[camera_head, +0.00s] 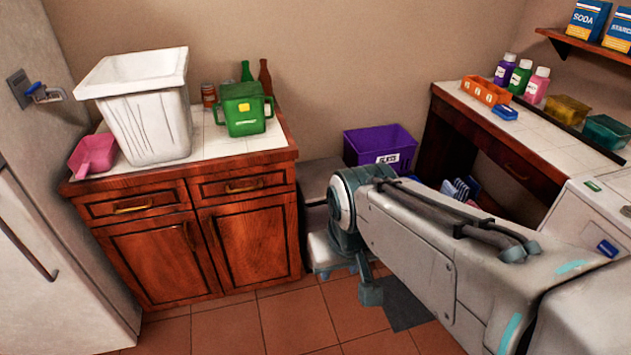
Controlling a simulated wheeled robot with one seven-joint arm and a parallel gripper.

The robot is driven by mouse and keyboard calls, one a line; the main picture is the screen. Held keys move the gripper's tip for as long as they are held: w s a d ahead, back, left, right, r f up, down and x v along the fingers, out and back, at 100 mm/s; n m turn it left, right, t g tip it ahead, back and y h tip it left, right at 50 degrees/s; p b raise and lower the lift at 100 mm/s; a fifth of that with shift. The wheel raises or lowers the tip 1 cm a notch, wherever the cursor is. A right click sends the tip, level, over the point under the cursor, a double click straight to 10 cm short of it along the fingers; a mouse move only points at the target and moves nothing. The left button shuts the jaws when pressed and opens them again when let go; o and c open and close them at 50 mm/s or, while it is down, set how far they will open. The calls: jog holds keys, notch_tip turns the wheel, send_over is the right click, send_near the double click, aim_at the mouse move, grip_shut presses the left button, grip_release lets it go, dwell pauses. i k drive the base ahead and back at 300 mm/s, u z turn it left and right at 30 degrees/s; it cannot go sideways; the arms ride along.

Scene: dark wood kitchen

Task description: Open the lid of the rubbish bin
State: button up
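A white bin (150,125) with a wide, flared white top (135,70) stands on the left counter. A dark grey box-like thing (314,186) stands on the floor right of the cabinet, partly hidden by my arm. I cannot tell which of the two is the rubbish bin. My gripper (346,280) hangs low in front of the grey thing, right of the cabinet and well away from the white bin. My arm hides part of it, so its opening is unclear. I see nothing held in it.
A pink scoop (93,155), a green two-handled container (243,108) and bottles (265,77) share the left counter (215,147). A purple box (365,146) is behind my arm. A fridge (50,190) stands left and a desk (545,140) right. Tiled floor (240,325) is clear in front.

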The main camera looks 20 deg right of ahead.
aim_at(313, 177)
jog(key=z, duration=0.35)
jog(key=k, duration=0.4)
jog(key=z, duration=1.4)
jog(key=i, duration=0.8)
jog(key=u, duration=1)
jog(key=i, duration=0.7)
jog(key=u, duration=0.75)
